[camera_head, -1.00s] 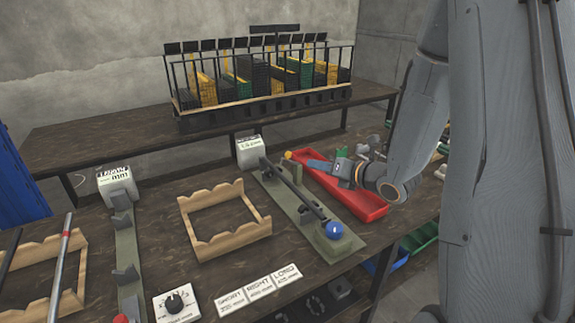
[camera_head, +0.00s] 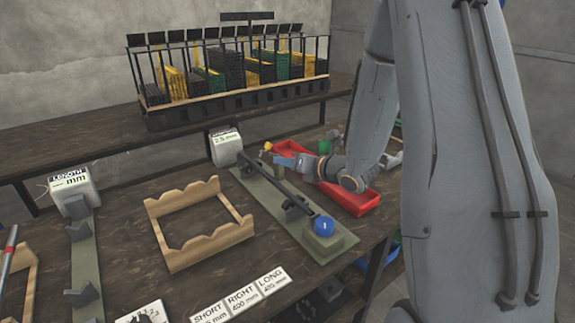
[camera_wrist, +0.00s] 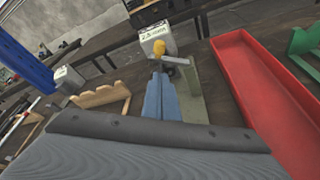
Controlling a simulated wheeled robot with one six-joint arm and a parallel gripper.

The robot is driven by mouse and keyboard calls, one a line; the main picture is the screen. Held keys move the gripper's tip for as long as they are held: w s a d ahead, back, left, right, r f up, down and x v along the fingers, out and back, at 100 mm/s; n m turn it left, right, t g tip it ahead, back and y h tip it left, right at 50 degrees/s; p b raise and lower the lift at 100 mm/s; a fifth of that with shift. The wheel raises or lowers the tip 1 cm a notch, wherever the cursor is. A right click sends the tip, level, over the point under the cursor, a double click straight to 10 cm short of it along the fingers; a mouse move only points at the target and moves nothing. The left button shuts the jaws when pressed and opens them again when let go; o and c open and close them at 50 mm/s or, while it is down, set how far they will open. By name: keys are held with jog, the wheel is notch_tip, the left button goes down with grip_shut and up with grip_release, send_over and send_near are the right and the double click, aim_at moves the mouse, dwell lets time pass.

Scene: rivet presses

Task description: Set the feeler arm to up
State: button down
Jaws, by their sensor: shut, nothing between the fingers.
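The knob also shows in the wrist view (camera_wrist: 158,48), on a short dark piece. My gripper (camera_head: 277,155) is shut and empty, its blue fingers (camera_wrist: 158,95) pointing at the knob from the right. Touching or a small gap, I cannot tell. The feeler arm's pivot is largely hidden.
A red tray (camera_head: 357,202) lies close to the right of the gauge, under my arm. A wooden cradle (camera_head: 160,240) stands left of it. Another gauge with a white box (camera_head: 75,190) is farther left. A rack of coloured strips (camera_head: 235,112) stands on the bench behind.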

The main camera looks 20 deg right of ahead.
jog(key=b+x, duration=0.1)
jog(key=x, duration=0.5)
jog(key=shift+r, duration=0.1)
